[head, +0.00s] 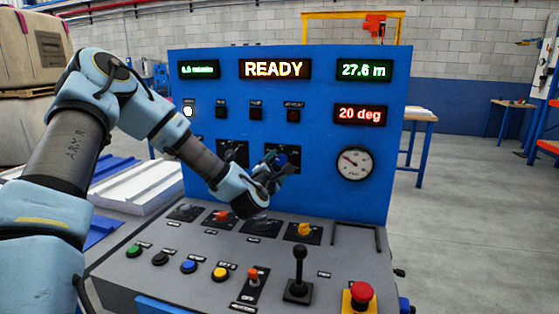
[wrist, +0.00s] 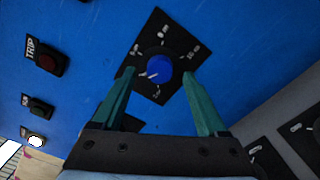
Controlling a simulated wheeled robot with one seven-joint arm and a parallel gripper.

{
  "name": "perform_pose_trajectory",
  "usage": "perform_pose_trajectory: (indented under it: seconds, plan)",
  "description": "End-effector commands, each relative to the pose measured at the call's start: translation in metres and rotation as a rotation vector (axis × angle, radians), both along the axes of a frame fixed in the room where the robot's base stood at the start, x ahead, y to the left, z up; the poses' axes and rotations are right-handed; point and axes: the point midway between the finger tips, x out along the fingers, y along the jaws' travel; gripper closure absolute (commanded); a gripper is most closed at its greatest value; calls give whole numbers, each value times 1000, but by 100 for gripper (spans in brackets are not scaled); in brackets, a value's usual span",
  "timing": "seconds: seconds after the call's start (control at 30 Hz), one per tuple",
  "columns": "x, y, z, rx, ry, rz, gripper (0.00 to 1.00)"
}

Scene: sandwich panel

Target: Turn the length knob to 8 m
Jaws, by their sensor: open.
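A round blue knob (wrist: 159,68) sits on a black plate (wrist: 157,93) on the blue upright panel, with small labels around it that I cannot read surely. A white mark on the knob points to the lower left in the wrist view. My gripper (wrist: 158,75) is open, its two green fingers apart with the knob seen between their tips. I cannot tell whether they touch it. In the head view my gripper (head: 277,168) is in front of the same plate (head: 296,153) and partly hides the knob. The green display (head: 363,69) reads 27.6 m.
A second black knob plate (head: 232,150) is left of my gripper, partly behind my arm. Below is a sloping desk with orange and yellow switches, a black joystick (head: 299,275) and a red emergency button (head: 360,295). A gauge (head: 354,163) is to the right.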

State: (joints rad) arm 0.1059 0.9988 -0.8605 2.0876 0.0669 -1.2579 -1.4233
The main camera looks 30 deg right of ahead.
Motion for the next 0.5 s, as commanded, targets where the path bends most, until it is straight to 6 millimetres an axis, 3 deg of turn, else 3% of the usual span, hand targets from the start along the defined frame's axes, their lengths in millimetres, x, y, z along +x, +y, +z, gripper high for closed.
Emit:
perform_pose_trajectory:
  seconds: [0.17,0.5]
  plan:
    - [11,-10,0,1,-1,0,24]
    - [13,-12,-1,1,0,0,25]
